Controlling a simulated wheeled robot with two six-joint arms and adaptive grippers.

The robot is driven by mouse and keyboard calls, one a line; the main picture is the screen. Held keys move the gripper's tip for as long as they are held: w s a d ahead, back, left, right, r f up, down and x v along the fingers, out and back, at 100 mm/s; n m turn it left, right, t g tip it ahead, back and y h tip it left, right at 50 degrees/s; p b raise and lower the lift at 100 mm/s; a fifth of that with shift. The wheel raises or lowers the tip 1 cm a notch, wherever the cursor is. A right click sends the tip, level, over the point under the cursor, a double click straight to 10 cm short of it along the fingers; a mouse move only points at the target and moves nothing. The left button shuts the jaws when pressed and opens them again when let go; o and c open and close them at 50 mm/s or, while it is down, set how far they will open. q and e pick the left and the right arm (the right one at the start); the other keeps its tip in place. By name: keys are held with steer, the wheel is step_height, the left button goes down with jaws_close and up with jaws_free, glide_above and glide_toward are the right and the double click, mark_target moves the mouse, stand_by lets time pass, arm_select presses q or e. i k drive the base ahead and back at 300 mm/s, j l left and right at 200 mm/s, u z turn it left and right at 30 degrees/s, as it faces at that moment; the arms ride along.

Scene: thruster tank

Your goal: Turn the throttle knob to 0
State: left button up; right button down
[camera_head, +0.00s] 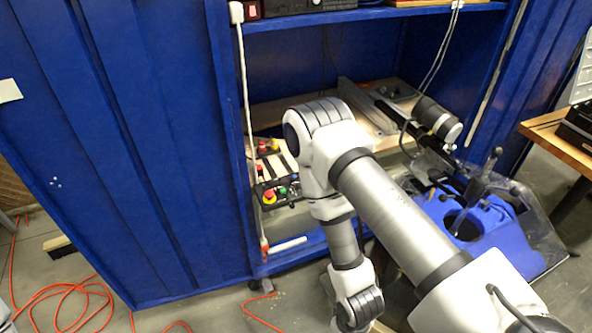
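A small control panel (279,190) with several coloured knobs and buttons sits on the cabinet's lower shelf, left of my arm. A large red knob with a yellow base (269,197), a green one (282,191) and a blue one (293,178) show on it. More red and yellow controls (267,146) lie just behind. I cannot tell which one is the throttle knob, or read any marks. One of my arms, coming in from the lower right, bends in front of the shelf and hides the panel's right surroundings. Neither gripper can be seen.
A blue tank (505,232) with a clear cover stands at right, below a black and grey cylinder (437,119). Blue cabinet sides (110,130) close off the left. A white cord (247,110) hangs left of the panel. Orange cable (65,292) lies on the floor.

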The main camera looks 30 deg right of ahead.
mark_target(298, 187)
steer(key=z, duration=0.4)
steer(key=i+l+z, duration=0.1)
steer(key=z, duration=0.4)
steer(key=i+l+z, duration=0.15)
steer(key=z, duration=0.3)
steer(key=i+z, duration=0.15)
steer(key=z, duration=0.35)
